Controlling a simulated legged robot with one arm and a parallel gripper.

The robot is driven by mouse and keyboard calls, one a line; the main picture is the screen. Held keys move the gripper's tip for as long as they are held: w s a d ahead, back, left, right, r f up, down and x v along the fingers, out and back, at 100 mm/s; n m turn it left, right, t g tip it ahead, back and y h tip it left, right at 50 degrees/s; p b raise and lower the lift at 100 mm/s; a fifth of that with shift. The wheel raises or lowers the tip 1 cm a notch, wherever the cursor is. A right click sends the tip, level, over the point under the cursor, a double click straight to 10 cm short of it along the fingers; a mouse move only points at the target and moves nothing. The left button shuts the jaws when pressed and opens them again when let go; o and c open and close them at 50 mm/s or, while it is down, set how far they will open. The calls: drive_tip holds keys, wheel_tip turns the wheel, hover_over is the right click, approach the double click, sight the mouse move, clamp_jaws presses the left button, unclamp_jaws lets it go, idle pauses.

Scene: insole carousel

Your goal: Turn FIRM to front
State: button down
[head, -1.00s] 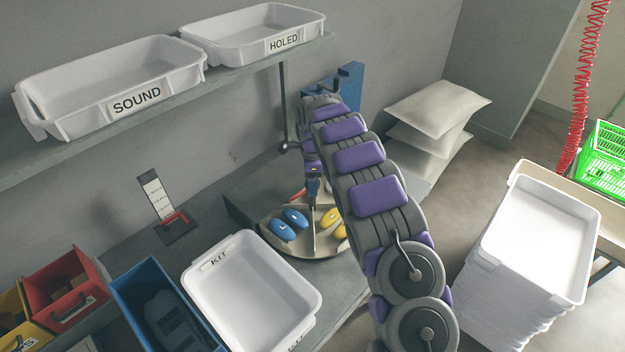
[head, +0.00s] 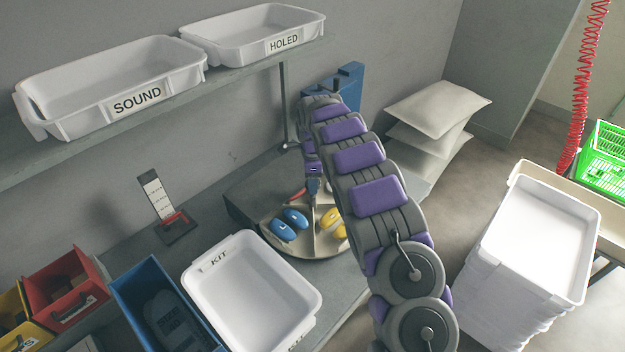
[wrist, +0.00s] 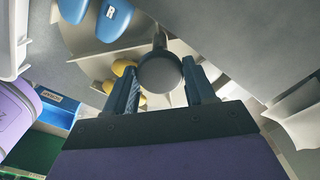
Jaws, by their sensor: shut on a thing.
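The carousel (head: 290,251) is a round tan tray with upright dividers on the bench. Blue insoles (head: 283,231) lie in its front-left section. Yellow insoles (head: 331,221) lie in the right section, partly behind my arm. A red piece (head: 298,194) shows at the back left. I cannot read FIRM anywhere on the carousel. My gripper (head: 314,188) is at the carousel's middle. In the wrist view my gripper (wrist: 163,84) is shut on a dark round knob (wrist: 160,73), one finger on each side. Blue insoles (wrist: 113,18) and yellow insoles (wrist: 122,68) show beyond it.
A white KIT tray (head: 190,285) stands in front of the carousel, with a blue bin (head: 130,300) to its left. SOUND (head: 60,128) and HOLED (head: 240,58) trays sit on the shelf above. A white tray stack (head: 500,300) stands at right.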

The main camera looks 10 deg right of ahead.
drive_tip(key=shift+r+n+p, duration=0.15)
drive_tip(key=shift+n+p, duration=0.5)
drive_tip(key=shift+n, duration=0.05)
drive_tip(key=shift+w+n+p, duration=0.1)
drive_tip(key=shift+n+p, duration=1)
drive_tip(key=shift+n, duration=0.3)
drive_tip(key=shift+n+p, duration=1.4)
drive_tip(key=shift+n, duration=1)
drive_tip(key=shift+r+n+p, duration=0.1)
drive_tip(key=shift+n+p, duration=0.95)
drive_tip(key=shift+n, duration=1.35)
drive_tip(key=shift+w+n+p, duration=0.1)
drive_tip(key=shift+n+p, duration=0.45)
drive_tip(key=shift+n, duration=1.55)
drive_tip(key=c, duration=0.8)
unclamp_jaws()
drive_tip(key=o, duration=0.4)
drive_tip(key=shift+f, duration=0.2)
